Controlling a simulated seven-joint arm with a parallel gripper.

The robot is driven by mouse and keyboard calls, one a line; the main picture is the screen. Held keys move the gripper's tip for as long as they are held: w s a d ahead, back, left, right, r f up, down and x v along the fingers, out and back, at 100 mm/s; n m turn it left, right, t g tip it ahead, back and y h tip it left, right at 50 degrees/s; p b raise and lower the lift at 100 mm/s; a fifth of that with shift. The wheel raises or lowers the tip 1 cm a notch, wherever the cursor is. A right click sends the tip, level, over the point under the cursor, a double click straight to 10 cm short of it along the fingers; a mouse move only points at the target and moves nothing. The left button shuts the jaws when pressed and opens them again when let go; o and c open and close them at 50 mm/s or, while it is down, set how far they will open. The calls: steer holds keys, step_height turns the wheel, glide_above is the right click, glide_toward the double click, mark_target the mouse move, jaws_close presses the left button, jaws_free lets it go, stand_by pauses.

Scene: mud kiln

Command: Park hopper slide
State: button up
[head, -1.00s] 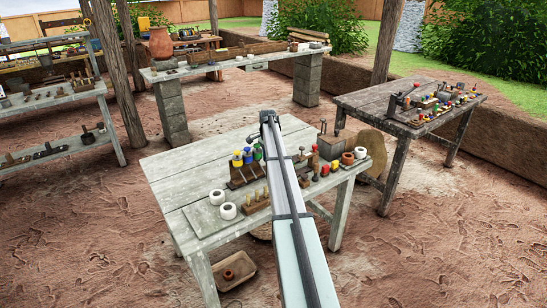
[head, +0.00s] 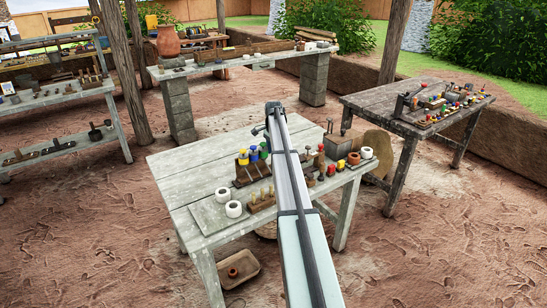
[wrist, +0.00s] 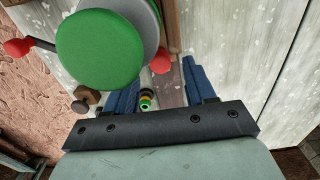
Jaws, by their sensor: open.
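My gripper (head: 272,108) is at the far end of my outstretched arm, over the weathered grey table (head: 185,175). In the wrist view its two blue fingers (wrist: 162,88) are apart, with nothing clasped between them. A large green disc (wrist: 100,48) over a grey disc (wrist: 150,30) fills the upper left of that view, close to the left finger. Red ball ends (wrist: 160,62) show beside it. A small yellow, green and black round thing (wrist: 147,103) lies farther below between the fingers. I cannot tell which part is the hopper slide.
Bottles with coloured caps (head: 253,155), white rolls (head: 233,209), a peg rack (head: 262,197) and a metal box (head: 338,147) crowd the table. Its left part is clear. Another table (head: 375,100) stands right, a long bench (head: 215,65) behind. A tray (head: 240,270) lies below.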

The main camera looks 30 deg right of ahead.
step_height(320, 180, up, 10)
steer(key=shift+r, duration=0.25)
stand_by(0.6)
